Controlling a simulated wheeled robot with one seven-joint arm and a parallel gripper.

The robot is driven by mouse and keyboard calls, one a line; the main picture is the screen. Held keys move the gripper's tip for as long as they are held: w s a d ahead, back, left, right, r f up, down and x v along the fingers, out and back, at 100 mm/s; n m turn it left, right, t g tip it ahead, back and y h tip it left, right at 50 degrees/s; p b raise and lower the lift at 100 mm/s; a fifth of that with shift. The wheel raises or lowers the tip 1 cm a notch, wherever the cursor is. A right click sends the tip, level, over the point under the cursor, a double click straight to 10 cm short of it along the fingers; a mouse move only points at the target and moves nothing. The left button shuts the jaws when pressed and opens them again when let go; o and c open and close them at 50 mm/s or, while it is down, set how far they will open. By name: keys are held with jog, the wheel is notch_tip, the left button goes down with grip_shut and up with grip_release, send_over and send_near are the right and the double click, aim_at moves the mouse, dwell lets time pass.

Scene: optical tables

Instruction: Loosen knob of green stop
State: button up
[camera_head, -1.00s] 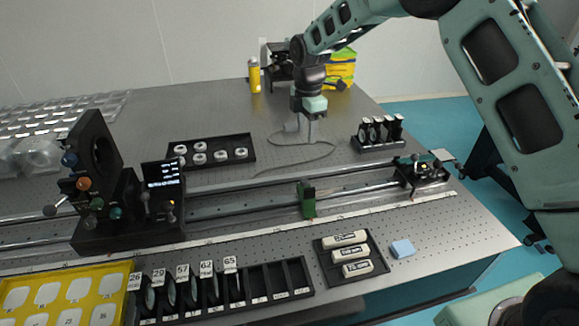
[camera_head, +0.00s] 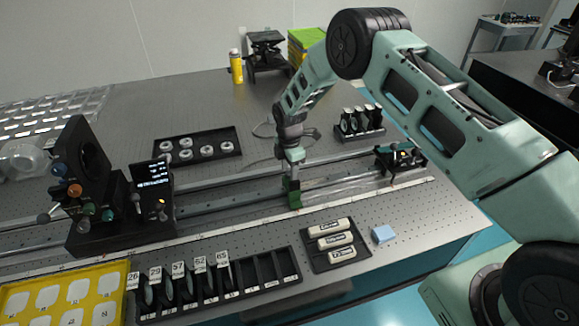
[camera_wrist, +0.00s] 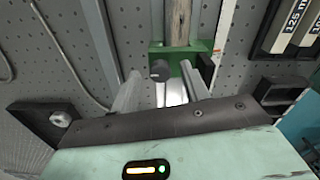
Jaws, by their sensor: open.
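The green stop (camera_head: 294,194) sits on the rail in the middle of the table. In the wrist view the green stop (camera_wrist: 204,47) lies just beyond my gripper, with its dark round knob (camera_wrist: 160,70) facing my jaws. My gripper (camera_head: 292,160) is above and beside the stop in the head view. In the wrist view my gripper (camera_wrist: 163,82) is open, its two pale fingers spread to the left and right of the knob. I cannot tell whether a finger touches the knob. In the head view the knob is too small to make out.
The rail (camera_head: 225,202) runs across the table.

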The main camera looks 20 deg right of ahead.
jog(key=shift+f, duration=0.35)
jog(key=c, duration=1)
